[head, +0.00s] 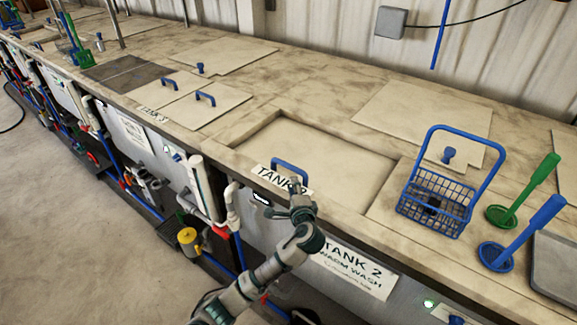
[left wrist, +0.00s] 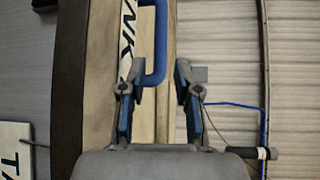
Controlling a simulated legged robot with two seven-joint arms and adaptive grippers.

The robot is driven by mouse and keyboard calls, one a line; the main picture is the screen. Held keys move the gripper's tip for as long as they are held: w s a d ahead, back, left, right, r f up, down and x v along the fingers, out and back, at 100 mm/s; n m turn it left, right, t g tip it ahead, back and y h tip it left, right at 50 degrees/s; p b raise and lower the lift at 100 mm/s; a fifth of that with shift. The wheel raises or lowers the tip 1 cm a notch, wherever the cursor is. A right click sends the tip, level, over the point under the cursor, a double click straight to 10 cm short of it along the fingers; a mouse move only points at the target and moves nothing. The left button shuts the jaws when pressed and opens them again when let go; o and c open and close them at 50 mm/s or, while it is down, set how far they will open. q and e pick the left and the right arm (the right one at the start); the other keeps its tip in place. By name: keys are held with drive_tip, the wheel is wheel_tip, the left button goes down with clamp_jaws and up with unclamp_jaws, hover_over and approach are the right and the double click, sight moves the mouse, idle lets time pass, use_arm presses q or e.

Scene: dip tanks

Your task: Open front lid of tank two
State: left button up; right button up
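The front lid of tank two (head: 325,150) is a flat beige panel lying in a recess of the long bench, in the middle of the head view. Its blue bar handle (head: 290,166) stands at the near edge, beside the TANK 2 label (head: 270,178). My left gripper (head: 301,203) is just on the near side of the handle. In the left wrist view, its two fingers (left wrist: 156,82) are apart with nothing held. The blue handle (left wrist: 161,45) reaches down toward the gap between them; contact cannot be told. My right gripper is out of view.
A blue wire basket (head: 437,200) stands right of the lid, with a green tool (head: 525,188) and a blue tool (head: 520,235) farther right. A rear panel with a blue knob (head: 448,155) lies behind. Pipes and a yellow-topped valve (head: 188,237) line the bench front.

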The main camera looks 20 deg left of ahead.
sight(290, 169)
use_arm(q)
drive_tip(key=x, duration=1.1)
drive_tip(key=shift+d, duration=0.25)
drive_tip(key=shift+x, duration=0.8)
drive_tip(key=shift+a, duration=0.1)
drive_tip(key=shift+s+f, duration=0.1)
clamp_jaws()
